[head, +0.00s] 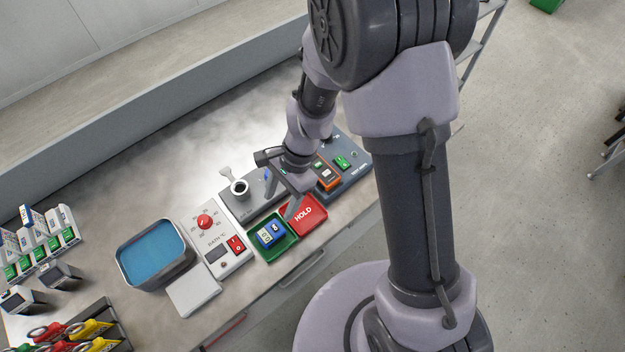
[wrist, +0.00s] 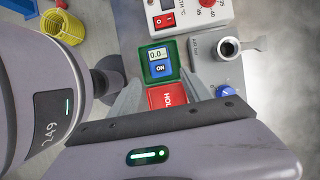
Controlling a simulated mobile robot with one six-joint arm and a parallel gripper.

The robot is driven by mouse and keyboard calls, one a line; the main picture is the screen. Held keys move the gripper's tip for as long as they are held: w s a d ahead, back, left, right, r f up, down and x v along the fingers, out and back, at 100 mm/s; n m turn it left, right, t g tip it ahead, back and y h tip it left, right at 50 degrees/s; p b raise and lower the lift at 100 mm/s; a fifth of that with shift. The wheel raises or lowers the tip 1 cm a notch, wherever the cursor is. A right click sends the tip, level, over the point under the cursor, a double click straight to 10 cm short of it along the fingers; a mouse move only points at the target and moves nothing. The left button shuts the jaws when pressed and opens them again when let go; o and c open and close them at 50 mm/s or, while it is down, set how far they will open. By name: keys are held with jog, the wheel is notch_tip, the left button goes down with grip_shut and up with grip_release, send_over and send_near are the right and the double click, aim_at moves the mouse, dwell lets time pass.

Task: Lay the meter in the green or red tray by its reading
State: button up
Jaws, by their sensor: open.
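A small blue and white meter (head: 270,234) lies in the green tray (head: 289,246), inside its rim. In the wrist view the meter (wrist: 158,62) shows a pale display that seems to read 0.0 and a blue part marked ON. The red tray (head: 304,214), marked HOLD, sits right beside the green one; my gripper partly covers it in the wrist view (wrist: 166,98).
A white bath control box (head: 215,238) with a red knob stands left of the green tray. A grey unit (head: 245,207) with a round port is behind. A blue-water basin (head: 157,254) is farther left. A dark panel (head: 350,176) with an orange block lies right.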

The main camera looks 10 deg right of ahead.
jog(key=s+d+r+n+t, duration=0.1)
jog(key=d+r+n+t, duration=0.15)
jog(key=r, duration=0.65)
jog(key=d+r+n+t, duration=0.1)
jog(key=d+r+t, duration=0.15)
jog(key=r, duration=0.65)
jog(key=s+d+r+n+t+h, duration=0.1)
jog(key=s+d+r+n+t, duration=0.2)
jog(key=s+d+r, duration=0.4)
jog(key=shift+s+r+h, duration=0.4)
jog(key=shift+s+r, duration=0.4)
jog(key=shift+s, duration=0.1)
notch_tip(320, 180, down, 9)
jog(key=b, duration=0.8)
jog(key=shift+b, duration=0.4)
